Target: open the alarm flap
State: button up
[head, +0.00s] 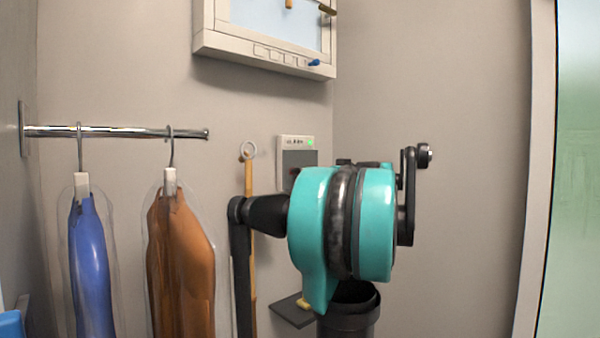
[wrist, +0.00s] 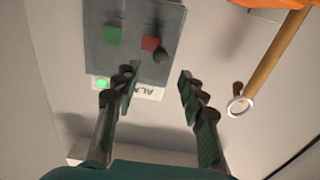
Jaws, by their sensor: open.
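The alarm box (head: 297,143) is a small pale unit on the wall with a green light and a dark grey flap (head: 297,160); my teal arm covers its lower part. In the wrist view the box appears upside down.
A wooden pole (head: 249,180) with a ring hangs right beside the box. A rail (head: 120,131) holds a blue garment (head: 90,265) and a brown garment (head: 180,260) at left. A pale framed cabinet (head: 265,55) is above. The wall right of my arm is clear.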

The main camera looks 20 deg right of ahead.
jog(key=x, duration=0.7)
jog(key=shift+w, duration=0.15)
jog(key=shift+f, duration=0.1)
jog(key=shift+c, duration=0.2)
grip_shut()
